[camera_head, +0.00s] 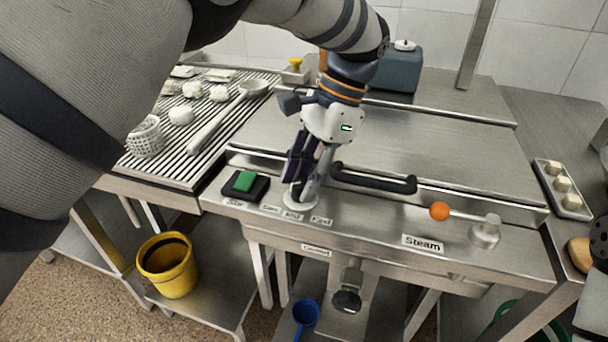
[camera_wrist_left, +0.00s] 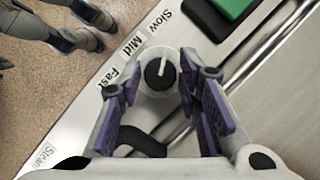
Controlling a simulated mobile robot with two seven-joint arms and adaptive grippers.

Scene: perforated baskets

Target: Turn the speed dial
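The speed dial (camera_wrist_left: 158,72) is a dark round knob with a pale pointer line on a light round base. In the left wrist view its pointer is turned up the picture, roughly toward the word Slow; Mid and Fast stand to its left. My left gripper (camera_wrist_left: 160,84) is open, one purple-padded finger on each side of the dial. I cannot tell whether either finger touches it. In the head view the left gripper (camera_head: 302,182) points down over the front panel and hides most of the dial; its pale base (camera_head: 300,198) shows below the fingers.
A green switch (camera_head: 244,181) sits left of the dial. A black bar handle (camera_head: 375,181) lies to its right, close to the gripper. Further right is a steam lever with an orange ball (camera_head: 440,211). A slatted rack (camera_head: 225,120) holds dough pieces and a ladle.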

